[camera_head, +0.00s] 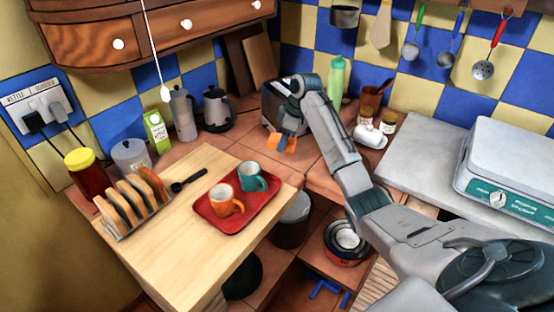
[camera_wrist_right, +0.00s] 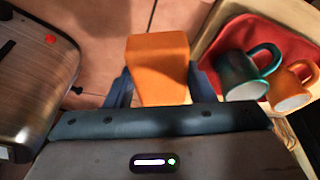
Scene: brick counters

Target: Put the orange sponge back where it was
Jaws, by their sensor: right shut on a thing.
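The orange sponge (camera_head: 290,145) is in my right gripper (camera_head: 281,139), held near the counter by the toaster in the head view. In the right wrist view the sponge (camera_wrist_right: 158,68) sits between the two blue fingers of my right gripper (camera_wrist_right: 158,85), which is shut on it. Tiles show beyond it; I cannot tell whether the sponge touches the counter. My left gripper is not in view.
A metal toaster (camera_wrist_right: 35,85) is left of the gripper in the wrist view. A red tray (camera_head: 212,207) with a teal mug (camera_head: 252,177) and an orange mug (camera_head: 225,200) is on the wooden board (camera_head: 165,255). A green bottle (camera_head: 336,78) stands behind my right arm.

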